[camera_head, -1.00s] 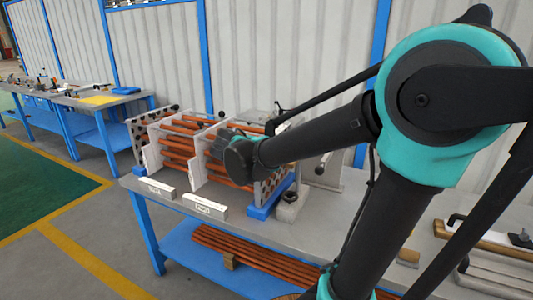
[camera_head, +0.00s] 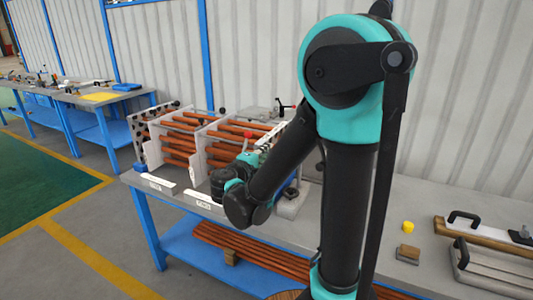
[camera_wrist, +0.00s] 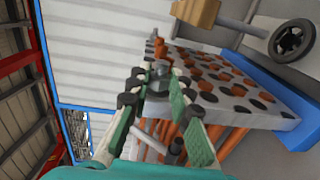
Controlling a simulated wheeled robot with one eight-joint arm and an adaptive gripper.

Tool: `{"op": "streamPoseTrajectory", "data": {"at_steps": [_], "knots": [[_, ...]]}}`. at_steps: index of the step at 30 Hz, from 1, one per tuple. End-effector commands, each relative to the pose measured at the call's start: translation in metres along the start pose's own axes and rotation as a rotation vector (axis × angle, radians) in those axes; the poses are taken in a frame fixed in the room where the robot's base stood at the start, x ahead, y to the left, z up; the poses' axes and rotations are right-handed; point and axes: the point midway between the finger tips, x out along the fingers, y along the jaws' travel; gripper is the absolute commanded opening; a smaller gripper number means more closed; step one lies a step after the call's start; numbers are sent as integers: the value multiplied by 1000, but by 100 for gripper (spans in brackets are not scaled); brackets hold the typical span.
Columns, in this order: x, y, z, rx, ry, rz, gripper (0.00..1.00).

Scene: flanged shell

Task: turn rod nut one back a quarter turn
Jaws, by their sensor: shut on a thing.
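The flanged shell's tube bundle, with copper-coloured tubes (camera_head: 178,146) between pale upright plates (camera_head: 153,148), lies on the workbench. In the wrist view its end plate (camera_wrist: 218,82) shows many dark and orange holes. My gripper (camera_wrist: 160,80) is at the top edge of this plate, with its green, dark-tipped fingers on both sides of a grey nut (camera_wrist: 160,70). The fingers are shut on this rod nut. No number shows on it. The nut is hidden there.
A handwheel (camera_wrist: 291,41) and a wooden block (camera_wrist: 195,12) are close to the plate in the wrist view. Two white label blocks (camera_head: 158,184) lie at the bench's front edge. A yellow piece (camera_head: 408,227) and handled tools (camera_head: 480,240) lie at the right.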

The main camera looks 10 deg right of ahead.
Motion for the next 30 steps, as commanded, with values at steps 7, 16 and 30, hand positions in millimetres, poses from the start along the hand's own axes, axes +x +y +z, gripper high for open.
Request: {"op": "streamPoseTrajectory", "data": {"at_steps": [7, 16, 30], "knots": [[0, 1, -4, 0, 7, 0, 0], [0, 0, -2, 0, 3, 0, 41], [-25, 0, -2, -1, 6, -1, 41]]}}
